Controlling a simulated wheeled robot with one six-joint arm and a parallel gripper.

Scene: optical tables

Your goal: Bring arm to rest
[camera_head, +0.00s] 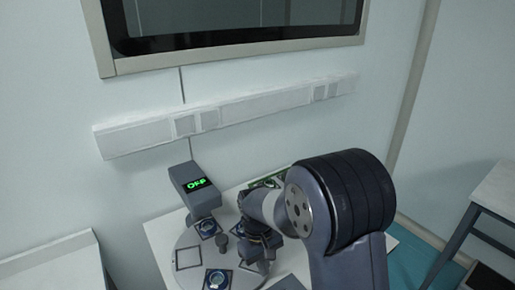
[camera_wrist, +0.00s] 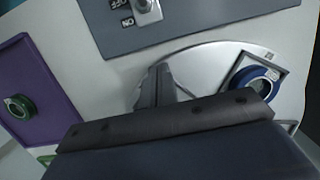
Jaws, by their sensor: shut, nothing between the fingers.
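My arm reaches over a small white table (camera_head: 160,245) in the head view, bent, with its large dark joint in the foreground. My gripper (camera_wrist: 160,78) shows in the wrist view with its two fingers together and nothing between them. It is above the table top, beside the edge of a round light plate (camera_wrist: 205,65). In the head view the gripper is mostly hidden by my own wrist, low over the right part of the round plate (camera_head: 190,240). I cannot tell its exact height.
A grey device with a green "OFF" display (camera_head: 196,184) stands behind the plate. The plate carries square holders with blue-ringed parts (camera_head: 217,279). The wrist view shows a grey switch panel (camera_wrist: 190,25) and a purple holder with a green ring (camera_wrist: 40,85). A wall lies behind.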

